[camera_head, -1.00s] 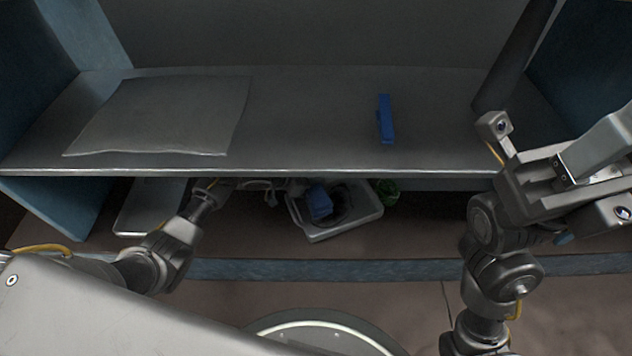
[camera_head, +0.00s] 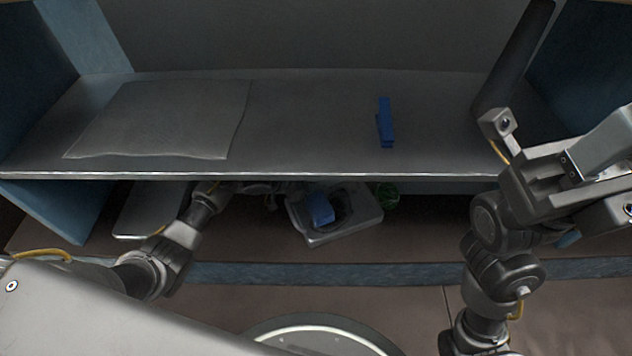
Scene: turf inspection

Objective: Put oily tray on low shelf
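A light grey tray (camera_head: 358,226) with a dark stained middle sits tilted in the picture, on the lower level under the front edge of a grey shelf (camera_head: 310,125). A blue block (camera_head: 320,209) lies in it. My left gripper (camera_head: 268,192) reaches under the shelf's edge, close to the tray's left side. Its fingers are dark and partly hidden, so I cannot tell whether they touch the tray or are shut.
A flat grey sheet (camera_head: 165,118) lies on the shelf's left part, and a blue clip-like object (camera_head: 385,125) stands right of centre. A green item (camera_head: 386,195) is beside the tray. A pale panel (camera_head: 150,210) lies low at left. The shelf's middle is clear.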

